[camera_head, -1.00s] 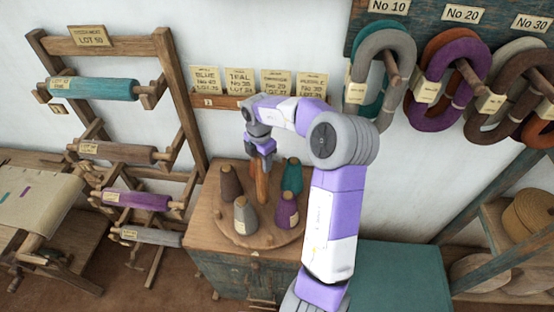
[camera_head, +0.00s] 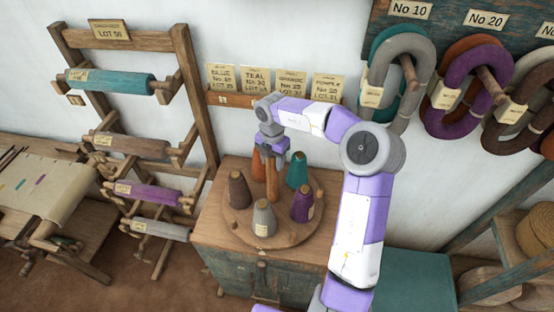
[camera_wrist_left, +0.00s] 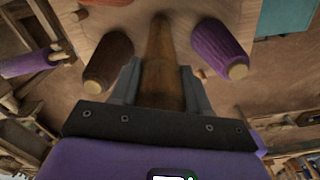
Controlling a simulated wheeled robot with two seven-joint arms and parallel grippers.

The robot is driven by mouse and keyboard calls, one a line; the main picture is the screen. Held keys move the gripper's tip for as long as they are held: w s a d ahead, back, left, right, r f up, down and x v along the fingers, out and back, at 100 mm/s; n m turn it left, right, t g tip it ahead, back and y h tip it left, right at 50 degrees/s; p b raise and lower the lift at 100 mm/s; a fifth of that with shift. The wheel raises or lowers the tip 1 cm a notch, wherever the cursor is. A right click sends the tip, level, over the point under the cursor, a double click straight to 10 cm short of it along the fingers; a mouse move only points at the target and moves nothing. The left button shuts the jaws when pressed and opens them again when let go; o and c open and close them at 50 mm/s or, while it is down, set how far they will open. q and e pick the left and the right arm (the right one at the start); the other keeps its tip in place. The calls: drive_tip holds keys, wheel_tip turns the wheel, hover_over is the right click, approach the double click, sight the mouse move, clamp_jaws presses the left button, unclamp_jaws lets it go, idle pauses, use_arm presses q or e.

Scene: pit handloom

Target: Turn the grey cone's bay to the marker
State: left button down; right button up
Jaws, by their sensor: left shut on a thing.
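The grey cone (camera_head: 264,218) stands upright near the front rim of a round wooden turntable (camera_head: 236,222) in the head view. A tan label is on its near side. My left gripper (camera_head: 271,158) points down over the turntable and is shut on the upright wooden post (camera_head: 272,182) at its middle. In the left wrist view the post (camera_wrist_left: 162,60) sits between both fingers. I cannot make out the grey cone there. I cannot clearly identify the marker; a small upright wooden piece (camera_head: 319,193) shows at the turntable's right. My right gripper is not in view.
Around the post stand a brown cone (camera_head: 239,190), a purple cone (camera_head: 303,203), a teal cone (camera_head: 297,171) and a partly hidden orange cone (camera_head: 258,166). The turntable rests on a wooden cabinet (camera_head: 215,255). A roller rack (camera_head: 200,110) stands left; yarn hanks (camera_head: 467,85) hang right.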

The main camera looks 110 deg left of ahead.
use_arm(q)
drive_tip(key=shift+a+r, duration=0.15)
drive_tip(key=shift+a, duration=0.1)
drive_tip(key=c, duration=1)
unclamp_jaws()
drive_tip(key=o, duration=0.5)
drive_tip(key=shift+w, duration=0.1)
drive_tip(key=shift+c, duration=0.2)
drive_tip(key=shift+d, duration=0.1)
drive_tip(key=shift+r, duration=0.15)
wheel_tip(320, 180, up, 7)
drive_tip(key=shift+r, duration=0.1)
